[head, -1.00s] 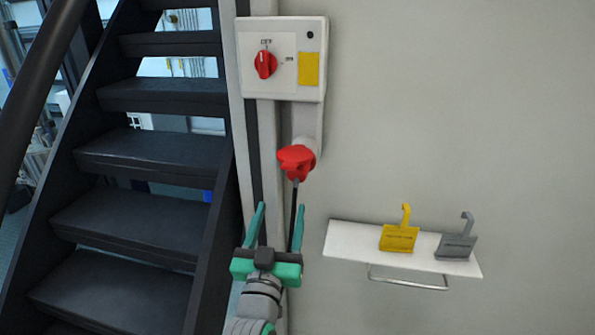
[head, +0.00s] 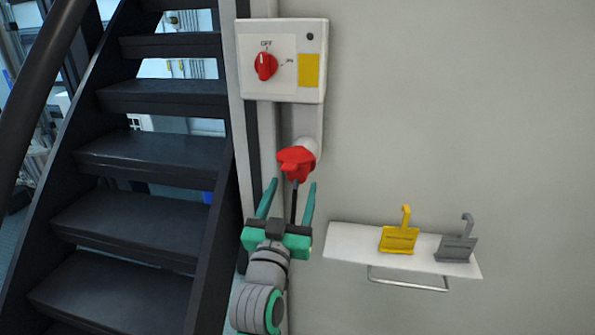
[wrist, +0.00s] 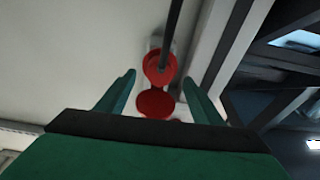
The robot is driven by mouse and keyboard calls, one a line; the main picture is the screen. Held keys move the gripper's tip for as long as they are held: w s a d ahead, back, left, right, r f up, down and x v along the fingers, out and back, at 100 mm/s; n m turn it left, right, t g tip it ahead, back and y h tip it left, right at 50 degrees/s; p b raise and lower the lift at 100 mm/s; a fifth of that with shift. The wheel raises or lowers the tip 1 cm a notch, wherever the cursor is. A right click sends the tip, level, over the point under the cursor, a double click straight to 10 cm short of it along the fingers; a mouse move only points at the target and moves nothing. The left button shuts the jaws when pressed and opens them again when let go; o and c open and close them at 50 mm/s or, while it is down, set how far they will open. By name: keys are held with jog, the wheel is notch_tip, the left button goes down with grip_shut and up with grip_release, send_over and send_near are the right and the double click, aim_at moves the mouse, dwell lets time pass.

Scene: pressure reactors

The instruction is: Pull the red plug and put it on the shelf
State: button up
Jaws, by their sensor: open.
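The red plug (head: 297,163) sits at the socket under the white switch box, with a dark cable hanging from it. In the wrist view the red plug (wrist: 159,70) shows ahead between the fingers, with a second round red part just below it. My gripper (head: 292,183) is open and empty, just below the plug, its fingers pointing up on either side of the cable. The fingers do not appear to touch the plug. The white shelf (head: 350,240) is on the wall to the right, lower than the plug.
A yellow tag (head: 399,238) and a grey tag (head: 456,247) stand on the shelf; its left end is bare. A metal rail (head: 408,284) runs under it. The switch box (head: 319,60) with a red knob (head: 265,66) is above. Dark stairs (head: 150,155) rise at left.

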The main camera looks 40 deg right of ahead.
aim_at(296, 178)
jog(key=shift+x, duration=2.95)
jog(key=c, duration=1.4)
jog(key=shift+v, duration=3)
jog(key=shift+c, duration=0.2)
